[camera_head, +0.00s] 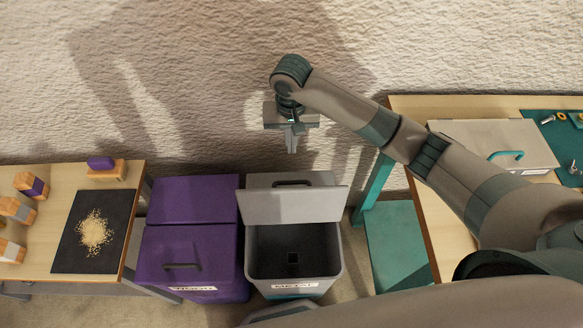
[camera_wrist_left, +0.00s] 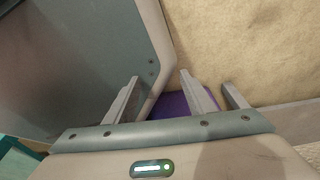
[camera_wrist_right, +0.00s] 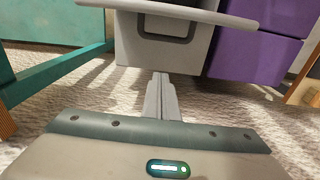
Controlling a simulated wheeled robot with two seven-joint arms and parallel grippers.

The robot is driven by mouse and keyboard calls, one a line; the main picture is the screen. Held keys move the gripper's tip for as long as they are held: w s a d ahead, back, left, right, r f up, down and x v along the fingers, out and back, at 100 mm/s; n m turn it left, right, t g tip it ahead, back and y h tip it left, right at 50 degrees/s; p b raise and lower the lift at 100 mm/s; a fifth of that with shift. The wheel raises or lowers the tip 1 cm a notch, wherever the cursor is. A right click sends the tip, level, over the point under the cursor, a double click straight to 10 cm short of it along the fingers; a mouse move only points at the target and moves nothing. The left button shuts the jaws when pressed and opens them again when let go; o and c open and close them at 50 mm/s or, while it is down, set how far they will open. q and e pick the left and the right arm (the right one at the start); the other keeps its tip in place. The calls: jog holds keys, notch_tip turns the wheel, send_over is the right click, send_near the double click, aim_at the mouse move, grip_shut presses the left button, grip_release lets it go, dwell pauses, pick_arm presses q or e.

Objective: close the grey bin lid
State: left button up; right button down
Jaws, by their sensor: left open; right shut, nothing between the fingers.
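The grey bin (camera_head: 334,262) stands on the floor with its front label at the bottom. Its lid (camera_head: 293,205) is open, its front panel tilted up at the rear of the opening, and the dark inside shows. In the right wrist view the raised lid (camera_wrist_right: 185,12) crosses the top, above the bin's grey back (camera_wrist_right: 125,45). My right gripper (camera_head: 291,150) is shut and empty behind the bin, near the wall, apart from the lid. My left gripper (camera_wrist_left: 158,78) is open and empty in its wrist view; I cannot make it out in the head view.
A closed purple bin (camera_head: 190,245) stands close at the left of the grey bin. A table with a black mat (camera_head: 72,255) and wooden blocks is farther left. At the right is a workbench (camera_head: 425,215) with a grey case (camera_head: 490,140). The pale wall is behind.

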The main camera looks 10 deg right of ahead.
aim_at(292, 199)
pick_arm(q)
jog(key=shift+g, duration=0.6)
jog(key=s+p, duration=0.1)
jog(key=s+a+r+p, duration=0.1)
jog(key=s+r+p, duration=0.1)
jog(key=s, duration=0.1)
jog(key=shift+a+r, duration=0.15)
jog(key=shift+a, duration=0.2)
pick_arm(e)
jog(key=s+f, duration=0.3)
jog(key=f, duration=0.6)
jog(key=shift+s+a, duration=0.15)
jog(key=shift+a, duration=0.2)
pick_arm(q)
jog(key=shift+r, duration=0.1)
